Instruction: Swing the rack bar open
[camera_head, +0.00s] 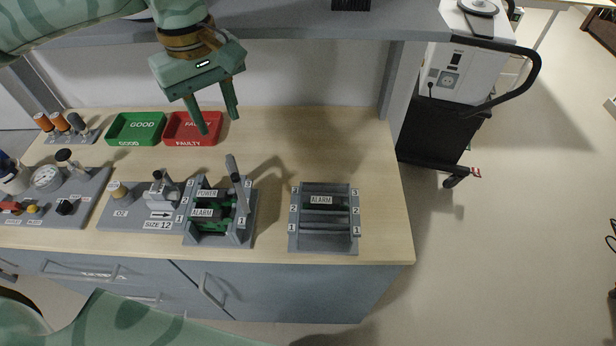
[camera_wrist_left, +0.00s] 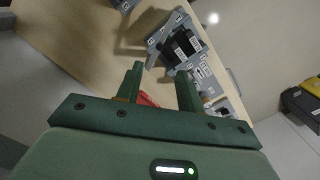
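The left rack (camera_head: 215,239) is a grey frame with slots labelled 1, 2, 3, holding green-and-dark modules marked POWER and ALARM. A dark grey bar (camera_head: 236,172) stands steeply up at its right side, leaning left at the top, not lying across the modules. The rack also shows in the left wrist view (camera_wrist_left: 158,42). My left gripper (camera_head: 218,124) is open and empty, above and behind the rack, over the front of the red tray area; its fingers also show in the left wrist view (camera_wrist_left: 160,72). My right gripper is not in view.
A second rack (camera_head: 323,246) with an ALARM module stands to the right. A green GOOD tray (camera_head: 110,130) and red FAULTY tray (camera_head: 238,116) lie at the back. A grey shelf (camera_head: 320,30) overhangs the bench. The bench's right end (camera_head: 385,180) is clear.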

